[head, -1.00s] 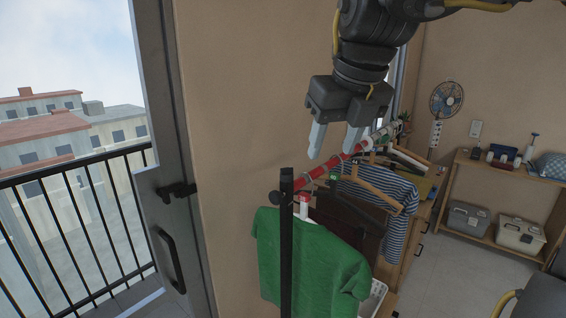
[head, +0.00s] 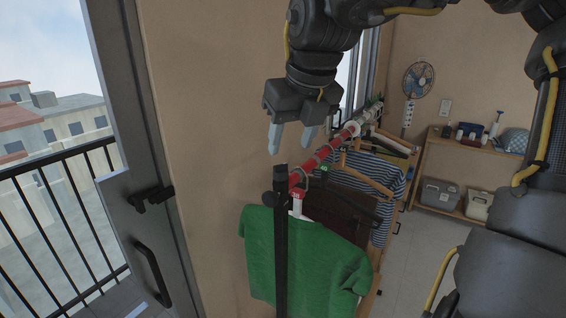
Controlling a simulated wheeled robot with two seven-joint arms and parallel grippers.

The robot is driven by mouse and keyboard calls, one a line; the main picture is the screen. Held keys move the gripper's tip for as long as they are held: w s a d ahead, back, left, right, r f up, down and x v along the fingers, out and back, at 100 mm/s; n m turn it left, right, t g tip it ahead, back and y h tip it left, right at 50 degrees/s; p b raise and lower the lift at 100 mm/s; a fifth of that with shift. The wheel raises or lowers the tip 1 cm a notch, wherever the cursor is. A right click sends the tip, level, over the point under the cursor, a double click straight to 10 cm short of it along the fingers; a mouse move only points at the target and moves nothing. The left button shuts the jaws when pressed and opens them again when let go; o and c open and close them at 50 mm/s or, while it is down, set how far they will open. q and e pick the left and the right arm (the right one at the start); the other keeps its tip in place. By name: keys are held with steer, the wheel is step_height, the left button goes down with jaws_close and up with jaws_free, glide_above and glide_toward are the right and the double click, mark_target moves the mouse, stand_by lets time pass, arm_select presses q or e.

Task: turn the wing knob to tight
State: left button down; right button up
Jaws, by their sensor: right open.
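The wing knob (head: 268,198) is a small dark knob on the left side of the black post (head: 281,240) at the near end of the clothes rack. Its wings are too small to read, so I cannot tell its turn. My right gripper (head: 291,149) is open and empty, with its two pale fingers pointing down. In the picture it shows just above the post's top and the near end of the red-and-white rail (head: 318,160), apart from the knob. My left gripper is not in view.
A green shirt (head: 300,255), a striped shirt (head: 385,175) and other clothes hang on the rack. A wall (head: 205,120) stands behind the knob, with a balcony door (head: 125,130) at the left. A shelf (head: 440,150) with boxes stands at the back right.

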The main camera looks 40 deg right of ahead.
mark_target(282, 168)
steer(key=x, duration=0.4)
steer(key=p+x, duration=0.1)
steer(key=x, duration=0.1)
steer(key=shift+w, duration=0.3)
steer(key=shift+f, duration=0.25)
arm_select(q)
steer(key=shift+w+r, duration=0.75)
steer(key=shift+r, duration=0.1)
arm_select(e)
steer(key=shift+w+f, duration=0.2)
steer(key=shift+f, duration=0.1)
steer(key=c, duration=1)
steer(key=shift+o, duration=0.2)
